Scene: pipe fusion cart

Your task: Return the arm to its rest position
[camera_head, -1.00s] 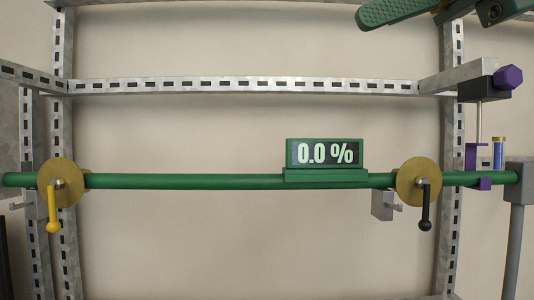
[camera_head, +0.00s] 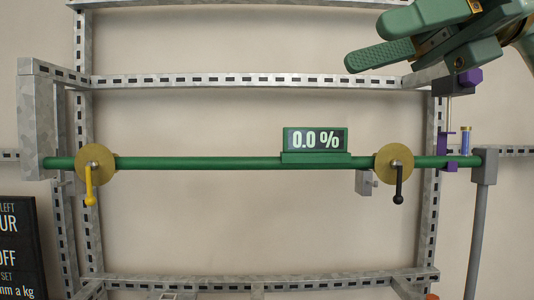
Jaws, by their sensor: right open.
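My right gripper (camera_head: 368,42) is at the top right, in front of the frame. Its two green fingers are apart and point left, with nothing between them. The gripper is above the display and the right valve, clear of the pipe. The arm behind it runs off the top right edge and hides part of the upper right frame. My left gripper is not in view. The green pipe (camera_head: 230,163) runs level across the metal frame.
A green display reading 0.0 % (camera_head: 315,140) stands on the pipe. A brass disc with a yellow handle (camera_head: 91,187) is at left, one with a black handle (camera_head: 399,185) at right. A purple clamp (camera_head: 441,150) and grey post (camera_head: 482,200) stand right. A dark sign (camera_head: 20,245) is lower left.

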